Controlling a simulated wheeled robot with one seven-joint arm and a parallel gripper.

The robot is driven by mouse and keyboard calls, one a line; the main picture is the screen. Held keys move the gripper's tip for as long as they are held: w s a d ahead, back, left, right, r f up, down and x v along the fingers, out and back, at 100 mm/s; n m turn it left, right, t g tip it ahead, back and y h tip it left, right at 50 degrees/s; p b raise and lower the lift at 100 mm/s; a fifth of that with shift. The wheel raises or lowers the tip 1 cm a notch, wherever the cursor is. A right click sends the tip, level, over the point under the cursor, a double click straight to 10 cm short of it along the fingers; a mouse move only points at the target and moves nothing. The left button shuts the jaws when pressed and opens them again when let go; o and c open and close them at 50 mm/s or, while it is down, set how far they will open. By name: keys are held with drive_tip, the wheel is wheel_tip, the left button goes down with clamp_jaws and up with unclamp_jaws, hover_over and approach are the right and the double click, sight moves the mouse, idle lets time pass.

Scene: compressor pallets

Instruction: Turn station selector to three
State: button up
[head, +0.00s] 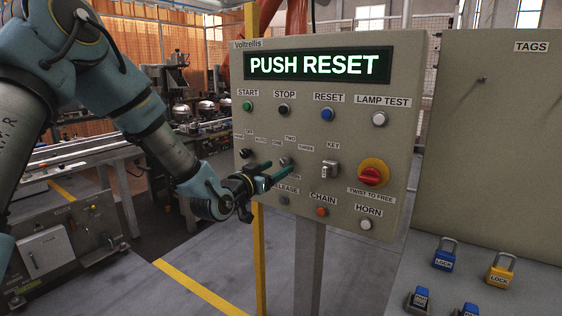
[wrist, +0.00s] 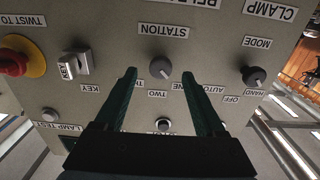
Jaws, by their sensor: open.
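The station selector (wrist: 160,68) is a dark round knob on the panel, with labels ONE, TWO and THREE around it, shown upside down in the wrist view. Its pointer seems turned toward the ONE side, but is too small to be sure. In the head view the selector (head: 285,161) is partly hidden by my gripper. My gripper (wrist: 158,73) is open, its two dark green fingers pointing at the panel with the knob seen between their tips. I cannot tell whether they touch it. My gripper (head: 290,168) is close to the panel face in the head view.
The control panel (head: 420,120) has a lit PUSH RESET display (head: 318,65). The mode knob (wrist: 253,76) and key switch (wrist: 75,65) flank the selector. A red emergency stop (head: 372,176) sits right. Padlocks (head: 445,254) lie on the shelf at right.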

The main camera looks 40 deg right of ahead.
sight(287, 162)
drive_tip(key=shift+p+x, duration=0.3)
drive_tip(key=shift+x, duration=1.1)
drive_tip(key=shift+c, duration=0.2)
clamp_jaws()
